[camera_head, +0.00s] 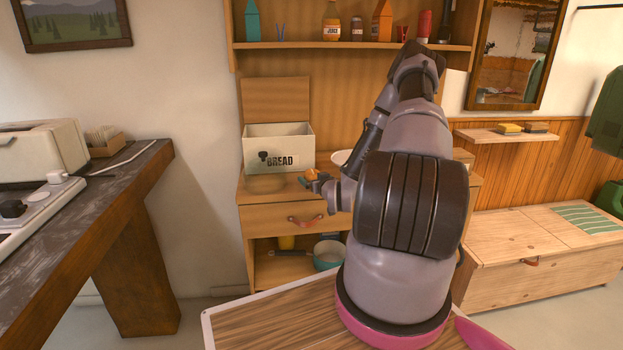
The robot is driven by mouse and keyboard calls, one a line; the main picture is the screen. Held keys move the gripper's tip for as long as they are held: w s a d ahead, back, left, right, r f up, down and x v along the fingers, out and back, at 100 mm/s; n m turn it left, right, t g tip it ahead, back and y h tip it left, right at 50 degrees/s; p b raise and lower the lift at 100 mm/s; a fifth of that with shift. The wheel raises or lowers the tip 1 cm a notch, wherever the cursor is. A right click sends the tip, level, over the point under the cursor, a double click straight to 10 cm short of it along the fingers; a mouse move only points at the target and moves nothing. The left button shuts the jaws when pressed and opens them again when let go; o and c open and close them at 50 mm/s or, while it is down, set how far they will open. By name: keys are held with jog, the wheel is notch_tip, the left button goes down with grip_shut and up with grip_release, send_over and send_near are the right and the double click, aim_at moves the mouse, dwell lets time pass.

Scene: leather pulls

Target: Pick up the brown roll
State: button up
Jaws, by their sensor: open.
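The brown roll (312,174) is a small orange-brown shape above the top of the wooden cabinet, just right of the bread box. My gripper (308,181) is right at the roll, at the end of my arm that reaches over the cabinet. The jaws are open, and part of the roll is hidden by them. At this size I cannot tell whether the fingers touch the roll or what it rests on.
A white bread box (297,152) stands on the cabinet (270,219) with a wooden panel upright behind it. A white plate (341,157) is partly hidden by my arm. A shelf (300,44) with bottles hangs above.

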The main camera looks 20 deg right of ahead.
aim_at(310, 173)
jog(key=x, duration=0.6)
jog(key=shift+d+r, duration=0.1)
jog(key=shift+d, duration=0.15)
jog(key=shift+s, duration=0.1)
jog(key=c, duration=1.2)
jog(key=shift+r, duration=0.15)
